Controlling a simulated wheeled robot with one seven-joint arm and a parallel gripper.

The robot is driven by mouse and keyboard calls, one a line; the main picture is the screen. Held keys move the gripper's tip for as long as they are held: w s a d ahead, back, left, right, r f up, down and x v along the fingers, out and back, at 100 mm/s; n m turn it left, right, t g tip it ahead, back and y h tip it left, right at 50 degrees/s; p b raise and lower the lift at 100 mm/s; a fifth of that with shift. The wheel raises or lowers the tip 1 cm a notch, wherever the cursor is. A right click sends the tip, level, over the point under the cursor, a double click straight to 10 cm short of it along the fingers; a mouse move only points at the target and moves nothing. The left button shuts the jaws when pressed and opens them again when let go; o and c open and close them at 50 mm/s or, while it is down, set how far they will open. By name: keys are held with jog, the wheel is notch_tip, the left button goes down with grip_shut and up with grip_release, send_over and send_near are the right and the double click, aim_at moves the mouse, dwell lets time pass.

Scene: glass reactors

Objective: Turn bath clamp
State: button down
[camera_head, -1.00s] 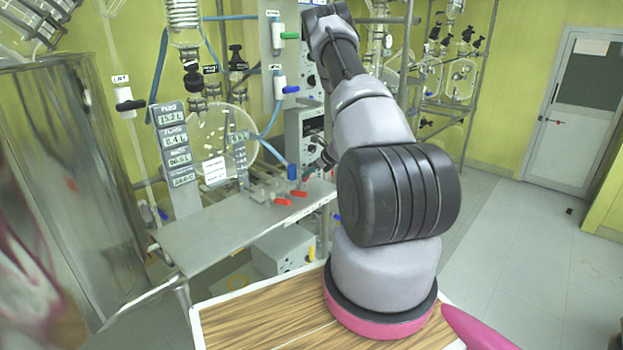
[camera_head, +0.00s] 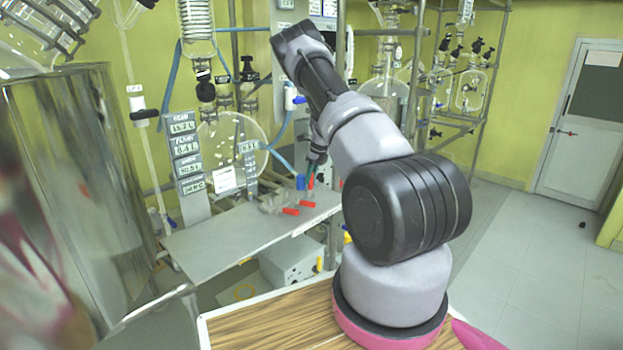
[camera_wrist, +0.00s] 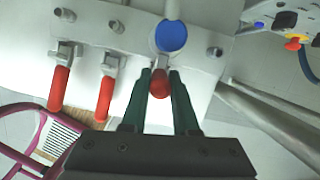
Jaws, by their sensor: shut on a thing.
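A row of clamps with red handles sits on the metal bench. In the wrist view my gripper (camera_wrist: 160,80) has its two green fingers on either side of one red clamp handle (camera_wrist: 159,88), below a blue round cap (camera_wrist: 171,36). My gripper is shut on this handle. Two other red handles, a middle one (camera_wrist: 105,98) and a left one (camera_wrist: 60,88), stand apart from the fingers. In the head view my gripper (camera_head: 312,168) is at the bench's far right end, by the blue cap (camera_head: 300,183); the held handle is partly hidden there.
The metal bench (camera_head: 225,240) has a bare front surface. A shiny steel vessel (camera_head: 85,160) stands close at the left. Glassware, blue hoses and a label panel (camera_head: 187,160) rise behind the bench. Open floor (camera_head: 510,250) lies at the right.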

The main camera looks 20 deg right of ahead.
jog(key=shift+d+r, duration=0.1)
jog(key=c, duration=0.7)
grip_release()
jog(key=v, duration=1)
jog(key=shift+s+r, duration=0.1)
jog(key=shift+r, duration=0.2)
